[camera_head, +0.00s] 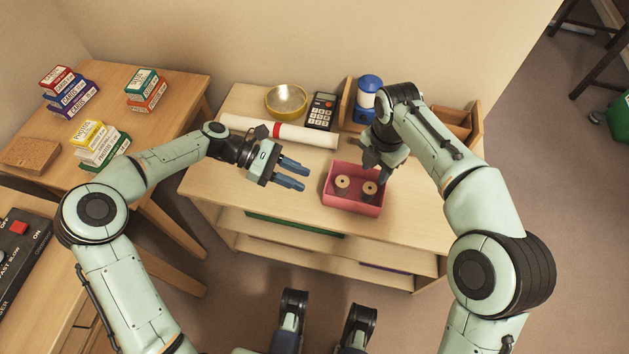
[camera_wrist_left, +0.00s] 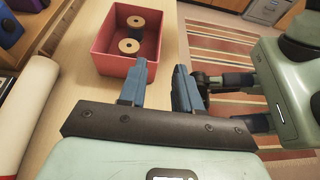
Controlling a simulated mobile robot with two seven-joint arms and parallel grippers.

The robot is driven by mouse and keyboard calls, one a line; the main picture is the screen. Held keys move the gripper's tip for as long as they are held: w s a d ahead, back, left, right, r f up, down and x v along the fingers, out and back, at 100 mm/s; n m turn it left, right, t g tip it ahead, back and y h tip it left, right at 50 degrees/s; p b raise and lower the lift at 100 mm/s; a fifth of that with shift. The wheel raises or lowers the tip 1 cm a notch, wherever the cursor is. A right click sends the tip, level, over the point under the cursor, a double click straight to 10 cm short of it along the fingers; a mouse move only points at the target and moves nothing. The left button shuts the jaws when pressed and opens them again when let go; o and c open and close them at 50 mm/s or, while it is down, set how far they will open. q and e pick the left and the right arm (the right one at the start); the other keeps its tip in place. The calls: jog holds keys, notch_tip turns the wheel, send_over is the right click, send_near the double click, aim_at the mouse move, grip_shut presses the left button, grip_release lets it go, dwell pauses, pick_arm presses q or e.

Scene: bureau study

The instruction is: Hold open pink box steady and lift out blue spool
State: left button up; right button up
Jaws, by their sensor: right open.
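The open pink box (camera_head: 338,203) stands on the light wooden table and also shows in the left wrist view (camera_wrist_left: 102,62). Two spools with tan round tops stand upright in it. The right spool (camera_head: 370,188) shows a dark, bluish winding in the left wrist view (camera_wrist_left: 137,32). The winding of the left spool (camera_head: 342,182) is mostly hidden, so its colour is unclear. My left gripper (camera_head: 300,175) is open and empty, left of the box and apart from it. My right gripper (camera_head: 376,164) is open above the box's back right part; its fingertips are partly hidden.
The tabletop left and right of the box is clear.

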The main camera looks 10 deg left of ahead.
aim_at(343, 199)
pick_arm(q)
jog(key=x, duration=1.3)
jog(key=shift+c, duration=0.3)
grip_shut()
